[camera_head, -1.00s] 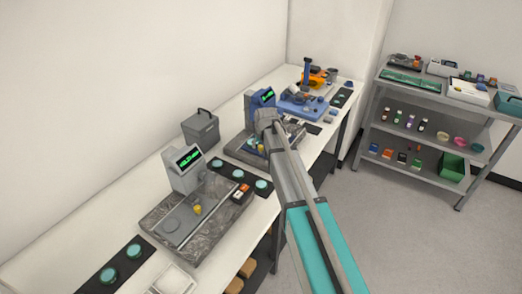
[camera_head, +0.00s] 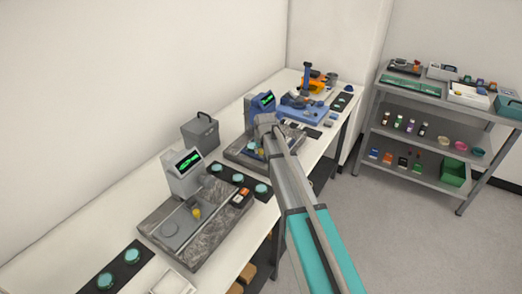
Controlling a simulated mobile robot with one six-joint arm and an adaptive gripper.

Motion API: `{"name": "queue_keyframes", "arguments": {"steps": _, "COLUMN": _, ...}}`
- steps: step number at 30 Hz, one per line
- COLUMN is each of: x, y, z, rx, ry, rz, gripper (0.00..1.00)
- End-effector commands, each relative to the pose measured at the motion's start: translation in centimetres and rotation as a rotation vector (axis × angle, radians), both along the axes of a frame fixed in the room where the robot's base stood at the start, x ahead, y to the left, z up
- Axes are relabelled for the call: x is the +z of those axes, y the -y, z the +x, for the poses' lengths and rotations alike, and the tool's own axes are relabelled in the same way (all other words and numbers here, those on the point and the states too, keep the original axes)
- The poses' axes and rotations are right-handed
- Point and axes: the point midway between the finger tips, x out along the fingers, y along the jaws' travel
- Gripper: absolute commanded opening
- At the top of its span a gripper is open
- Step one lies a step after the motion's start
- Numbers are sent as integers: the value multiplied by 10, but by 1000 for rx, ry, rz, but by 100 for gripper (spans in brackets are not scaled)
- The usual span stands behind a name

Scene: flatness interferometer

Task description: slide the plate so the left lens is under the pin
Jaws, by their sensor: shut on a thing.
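My arm reaches to the farther blue-headed instrument (camera_head: 262,103), which stands on a dark stone base (camera_head: 234,149). My gripper (camera_head: 259,145) is low over this base, shut on a small yellow knob (camera_head: 262,151). My wrist and forearm hide most of the fingers, the plate and its lenses there. The pin is too small and too covered to make out, so I cannot tell which lens is under it. The nearer grey-headed instrument (camera_head: 183,178) has a grey plate (camera_head: 185,224) with a round disc and its own yellow knob (camera_head: 196,212).
A grey box with a handle (camera_head: 201,133) stands behind, between the two instruments. A dark strip with teal discs (camera_head: 227,172) lies between their bases. A blue fixture (camera_head: 302,110) stands beyond. A stocked shelf rack (camera_head: 412,92) is at right, with clear floor before it.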

Motion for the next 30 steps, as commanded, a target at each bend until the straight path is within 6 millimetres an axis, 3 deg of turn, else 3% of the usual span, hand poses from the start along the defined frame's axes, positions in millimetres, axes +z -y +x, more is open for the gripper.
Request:
{"name": "queue_keyframes", "arguments": {"steps": 10, "x": 0, "y": 4, "z": 6, "rx": 0, "ry": 0, "rz": -1, "gripper": 0}}
{"name": "queue_keyframes", "arguments": {"steps": 21, "x": 0, "y": 43, "z": 64, "rx": -1, "ry": 0, "rz": -1, "gripper": 0}}
{"name": "queue_keyframes", "arguments": {"steps": 30, "x": 0, "y": 54, "z": 74, "rx": 0, "ry": 2, "rz": -1, "gripper": 0}}
